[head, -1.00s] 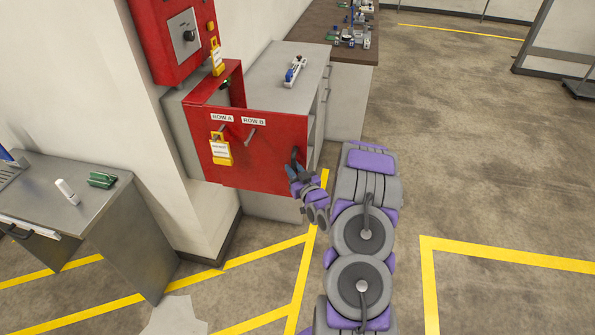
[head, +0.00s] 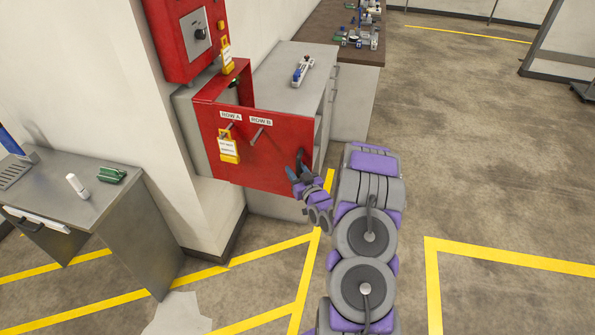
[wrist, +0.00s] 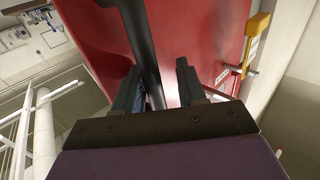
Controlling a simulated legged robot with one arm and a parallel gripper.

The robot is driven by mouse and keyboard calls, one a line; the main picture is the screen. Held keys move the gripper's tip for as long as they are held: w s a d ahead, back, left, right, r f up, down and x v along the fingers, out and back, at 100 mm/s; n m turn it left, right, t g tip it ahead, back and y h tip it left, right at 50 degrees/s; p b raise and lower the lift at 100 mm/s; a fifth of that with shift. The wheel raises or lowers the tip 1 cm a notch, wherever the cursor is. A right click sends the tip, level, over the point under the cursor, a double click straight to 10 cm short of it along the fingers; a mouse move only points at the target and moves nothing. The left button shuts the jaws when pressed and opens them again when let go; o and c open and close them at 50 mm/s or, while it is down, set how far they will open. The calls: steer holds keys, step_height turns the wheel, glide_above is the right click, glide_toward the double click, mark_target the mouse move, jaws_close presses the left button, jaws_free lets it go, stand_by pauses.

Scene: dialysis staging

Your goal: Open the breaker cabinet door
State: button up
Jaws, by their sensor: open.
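The breaker cabinet's red door (head: 262,165) carries ROW A and ROW B labels and fills much of the wrist view (wrist: 94,38). Its dark handle (head: 301,157) is near the right edge; in the wrist view it is a black bar (wrist: 142,42). My gripper (head: 294,174) is at the handle. In the wrist view its two fingers (wrist: 160,85) are apart, with the bar running down between them, close to the left finger. I cannot tell whether they touch. How far the door stands open is unclear.
A yellow tag (head: 229,147) hangs on the door's left part. A red switch box (head: 185,40) is on the wall above. A grey bench (head: 110,215) stands at left, a dark-topped counter (head: 322,25) behind. Floor at right is clear.

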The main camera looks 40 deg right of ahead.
steer(key=shift+d, duration=0.25)
steer(key=shift+s+d+f, duration=0.1)
steer(key=shift+s+d, duration=0.05)
steer(key=shift+s, duration=0.35)
steer(key=s+a+p, duration=0.3)
steer(key=s, duration=1.3)
steer(key=shift+a+p, duration=0.15)
steer(key=shift+p, duration=0.15)
